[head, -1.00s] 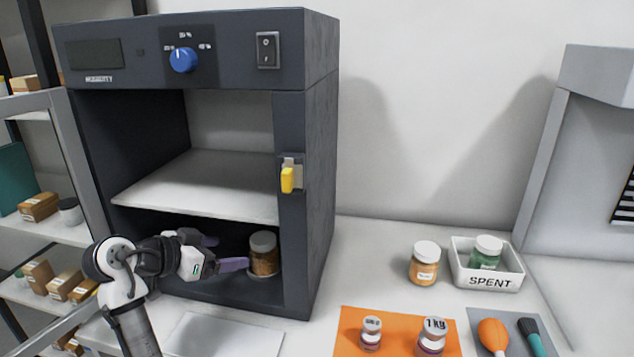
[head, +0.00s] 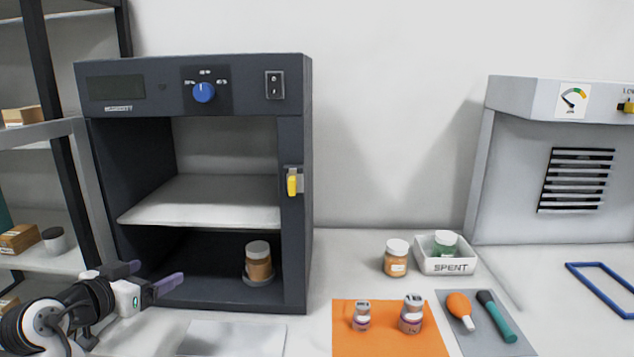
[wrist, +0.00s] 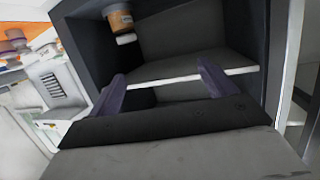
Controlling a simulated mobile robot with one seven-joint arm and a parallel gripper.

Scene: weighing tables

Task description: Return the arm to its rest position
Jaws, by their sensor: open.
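My gripper (head: 147,279) is open and empty at the lower left in the head view, in front of the dark humidity cabinet (head: 295,135). Its two purple fingers also show in the wrist view (wrist: 165,85), spread apart and pointing at the cabinet. A jar with a white lid and orange-brown contents (head: 258,266) stands upright on a small round grey base on the cabinet floor, right side. The gripper is apart from it, to its left. The same jar shows near the top of the wrist view (wrist: 119,20).
An orange mat (head: 385,343) holds two weights. A grey mat (head: 478,345) holds an orange bulb and a teal brush. An orange jar (head: 396,260) stands beside the SPENT tray (head: 447,268), which holds a green jar. Shelving (head: 50,130) stands left; a grey hood (head: 510,140) stands right.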

